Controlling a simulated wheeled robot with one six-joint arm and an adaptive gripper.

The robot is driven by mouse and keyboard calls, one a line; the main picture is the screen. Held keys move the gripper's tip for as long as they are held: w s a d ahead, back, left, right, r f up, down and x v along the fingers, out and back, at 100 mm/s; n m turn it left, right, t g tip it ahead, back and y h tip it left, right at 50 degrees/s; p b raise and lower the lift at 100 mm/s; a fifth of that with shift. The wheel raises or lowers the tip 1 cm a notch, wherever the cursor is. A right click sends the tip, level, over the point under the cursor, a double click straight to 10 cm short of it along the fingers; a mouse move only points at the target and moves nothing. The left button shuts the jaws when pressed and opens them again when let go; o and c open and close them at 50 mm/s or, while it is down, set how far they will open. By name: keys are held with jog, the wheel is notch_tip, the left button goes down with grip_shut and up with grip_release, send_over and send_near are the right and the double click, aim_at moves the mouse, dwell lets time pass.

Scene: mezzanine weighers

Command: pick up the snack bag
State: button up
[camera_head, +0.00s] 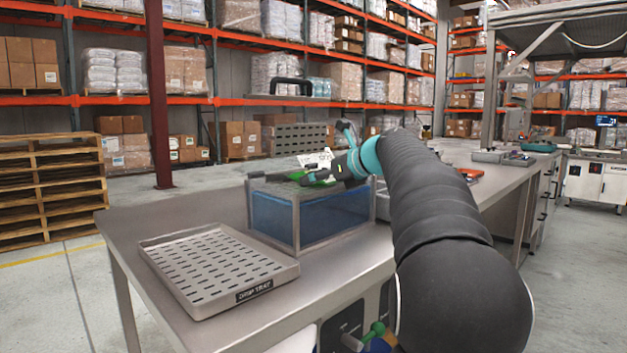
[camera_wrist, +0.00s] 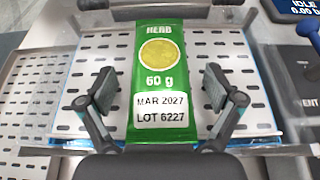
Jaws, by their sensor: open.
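The snack bag (camera_wrist: 160,75) is green, with "HERB", a yellow round picture, "60 g" and a white label reading "MAR 2027 LOT 6227". In the wrist view it lies lengthwise on a perforated metal plate (camera_wrist: 98,60). My gripper (camera_wrist: 159,90) is open, with one finger on each side of the bag and a gap on both sides.
A perforated drop tray (camera_head: 270,282) stands on the steel bench left of the box; the bench (camera_head: 125,225) around it is clear. In the wrist view a dark display (camera_wrist: 298,8) and a dark panel (camera_wrist: 297,68) are at the right. Wooden pallets (camera_head: 45,190) and racks stand behind.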

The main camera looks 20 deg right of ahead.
jog(key=c, duration=1.2)
jog(key=shift+c, duration=0.2)
jog(key=shift+w+r, duration=0.1)
jog(key=shift+r, duration=0.5)
jog(key=shift+s+r+p, duration=0.2)
jog(key=shift+r+p, duration=0.35)
jog(key=shift+r, duration=0.7)
jog(key=s+d, duration=0.3)
jog(key=s, duration=0.5)
jog(key=s+d+b, duration=0.1)
jog(key=s+d, duration=0.2)
jog(key=s, duration=0.5)
jog(key=shift+s+d, duration=0.15)
jog(key=shift+s, duration=0.15)
